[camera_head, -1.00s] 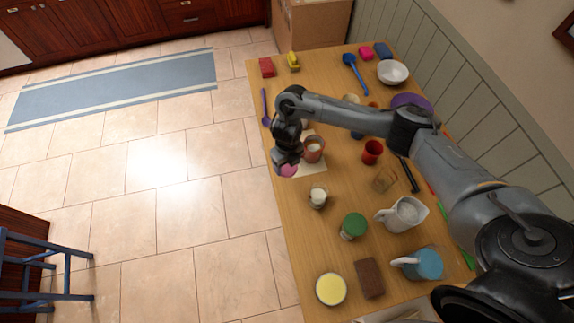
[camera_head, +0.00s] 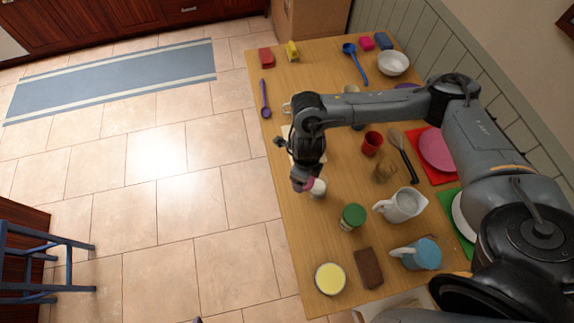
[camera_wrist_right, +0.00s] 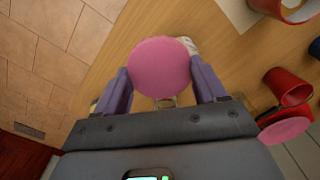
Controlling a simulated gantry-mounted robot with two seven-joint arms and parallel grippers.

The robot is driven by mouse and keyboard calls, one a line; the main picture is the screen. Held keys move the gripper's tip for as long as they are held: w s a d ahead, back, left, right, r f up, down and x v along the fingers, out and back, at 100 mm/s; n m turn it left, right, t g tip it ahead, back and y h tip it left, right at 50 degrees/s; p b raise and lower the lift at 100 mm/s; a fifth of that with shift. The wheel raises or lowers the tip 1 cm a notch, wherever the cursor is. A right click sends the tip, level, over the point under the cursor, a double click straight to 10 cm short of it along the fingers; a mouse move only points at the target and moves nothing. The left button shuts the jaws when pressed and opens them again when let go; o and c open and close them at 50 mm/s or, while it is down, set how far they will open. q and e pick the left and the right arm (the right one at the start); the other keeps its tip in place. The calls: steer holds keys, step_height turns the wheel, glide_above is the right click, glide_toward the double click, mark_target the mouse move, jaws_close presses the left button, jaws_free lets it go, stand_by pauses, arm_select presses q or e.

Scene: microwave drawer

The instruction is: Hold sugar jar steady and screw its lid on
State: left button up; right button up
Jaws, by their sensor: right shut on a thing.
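My right gripper (camera_head: 304,183) is shut on a round pink lid (camera_wrist_right: 162,68), whose edge also shows in the head view (camera_head: 309,183). The sugar jar (camera_head: 319,188), small and clear with white contents, stands near the table's left edge, right beside the lid. In the wrist view the lid lies between both fingers and hides most of what is beneath. I cannot tell if lid and jar touch. At the bottom edge of the head view is a small purple tip (camera_head: 197,320), perhaps my left gripper; its opening cannot be made out.
A green-lidded jar (camera_head: 352,217), a white pitcher (camera_head: 402,207), a blue pitcher (camera_head: 425,254), a brown block (camera_head: 369,269) and a yellow-filled bowl (camera_head: 330,279) stand nearer. A red cup (camera_head: 372,144) is to the right. The table (camera_head: 300,235) is bare left of the green-lidded jar.

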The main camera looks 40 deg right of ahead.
steer(key=s+d+r, duration=0.2)
steer(key=d+r, duration=0.1)
steer(key=d, duration=0.2)
steer(key=shift+s, duration=0.35)
steer(key=shift+d+f, duration=0.1)
steer(key=shift+f, duration=1.85)
